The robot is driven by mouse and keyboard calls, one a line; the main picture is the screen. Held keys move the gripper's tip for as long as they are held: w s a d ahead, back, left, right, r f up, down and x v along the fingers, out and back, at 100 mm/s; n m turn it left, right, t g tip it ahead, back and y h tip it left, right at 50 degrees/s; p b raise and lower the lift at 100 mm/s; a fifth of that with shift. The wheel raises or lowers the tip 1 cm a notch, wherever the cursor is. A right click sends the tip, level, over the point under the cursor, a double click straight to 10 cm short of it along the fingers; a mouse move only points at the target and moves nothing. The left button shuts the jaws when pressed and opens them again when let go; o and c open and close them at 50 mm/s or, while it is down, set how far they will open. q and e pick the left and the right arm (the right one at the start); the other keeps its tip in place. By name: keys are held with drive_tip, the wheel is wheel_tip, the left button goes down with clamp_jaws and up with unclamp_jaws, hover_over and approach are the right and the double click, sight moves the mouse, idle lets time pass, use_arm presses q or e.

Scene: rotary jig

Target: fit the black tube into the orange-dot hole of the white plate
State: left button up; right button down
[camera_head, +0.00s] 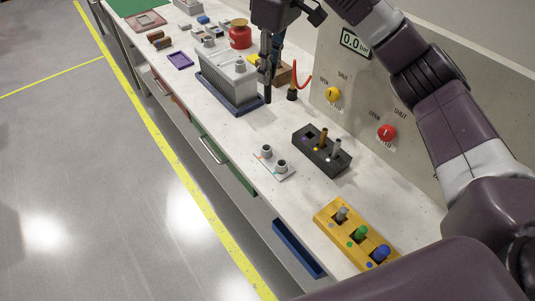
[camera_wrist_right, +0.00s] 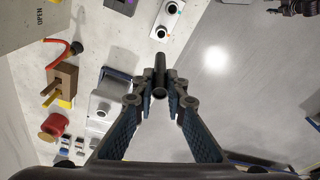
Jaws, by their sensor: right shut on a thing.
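The white plate (camera_head: 277,176) lies on the bench with two round raised holes. A small orange dot (camera_head: 262,157) is beside the hole nearer the back, and a teal dot is by the other. The plate also shows at the top of the wrist view (camera_wrist_right: 159,22). My right gripper (camera_head: 267,62) is shut on the black tube (camera_head: 267,94), which hangs upright behind the plate, apart from it, near the grey box. In the wrist view the tube (camera_wrist_right: 160,62) sits between the fingertips. My left gripper is not in view.
The grey box (camera_head: 228,80) stands on a blue base close to the tube. A black block (camera_head: 320,160) with pegs is right of the plate, and a yellow block (camera_head: 345,238) with several coloured knobs is nearer. An upright panel (camera_head: 350,100) with valves lines the back. Bench around the plate is clear.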

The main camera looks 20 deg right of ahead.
drive_tip(key=shift+w+a+f, duration=0.15)
drive_tip(key=shift+a+f, duration=0.05)
drive_tip(key=shift+f, duration=0.85)
drive_tip(key=shift+f+p, duration=1.45)
drive_tip(key=shift+f, duration=7.5)
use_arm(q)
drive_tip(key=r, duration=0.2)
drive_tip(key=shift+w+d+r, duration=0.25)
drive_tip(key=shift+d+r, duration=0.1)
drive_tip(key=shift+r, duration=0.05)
use_arm(e)
drive_tip(key=c, duration=2)
unclamp_jaws()
drive_tip(key=shift+f, duration=0.15)
drive_tip(key=shift+o, duration=0.2)
